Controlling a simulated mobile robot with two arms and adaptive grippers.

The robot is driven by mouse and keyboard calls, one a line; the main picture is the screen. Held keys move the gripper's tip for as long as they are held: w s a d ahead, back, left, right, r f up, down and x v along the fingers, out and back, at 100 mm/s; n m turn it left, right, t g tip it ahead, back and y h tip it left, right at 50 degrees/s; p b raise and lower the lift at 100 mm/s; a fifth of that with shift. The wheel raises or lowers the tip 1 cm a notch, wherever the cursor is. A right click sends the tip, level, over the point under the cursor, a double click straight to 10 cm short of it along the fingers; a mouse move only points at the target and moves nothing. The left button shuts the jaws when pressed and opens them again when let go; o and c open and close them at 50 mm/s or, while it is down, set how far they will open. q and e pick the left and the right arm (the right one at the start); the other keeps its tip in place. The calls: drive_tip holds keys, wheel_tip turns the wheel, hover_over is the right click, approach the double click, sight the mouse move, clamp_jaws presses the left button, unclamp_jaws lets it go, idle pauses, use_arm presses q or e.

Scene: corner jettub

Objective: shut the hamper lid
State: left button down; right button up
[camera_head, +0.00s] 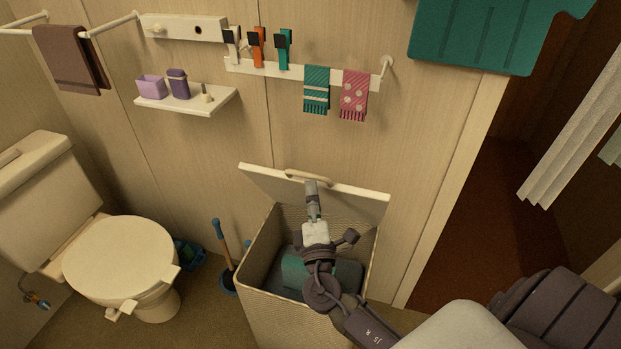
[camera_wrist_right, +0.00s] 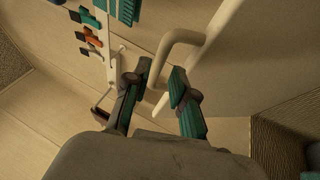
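The hamper (camera_head: 262,305) is a tall woven bin standing against the wall, with teal and grey cloth inside. Its cream lid (camera_head: 358,198) is raised and tilted up at the back, with a curved handle (camera_head: 309,176) near its top edge. My right gripper (camera_head: 312,188) is over the hamper mouth, in front of the lid and close to the handle. In the right wrist view, its two teal-padded fingers (camera_wrist_right: 160,72) are apart, and the handle (camera_wrist_right: 180,38) runs between and just beyond the fingertips. Contact cannot be told. My left gripper is not in view.
A toilet (camera_head: 120,258) stands at the left, with a plunger (camera_head: 222,250) between it and the hamper. A wall shelf (camera_head: 205,102) and a hook rail (camera_head: 300,72) with small towels are above the lid. A doorway opens at the right.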

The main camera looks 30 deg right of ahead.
drive_tip(key=v, duration=0.7)
idle(0.3)
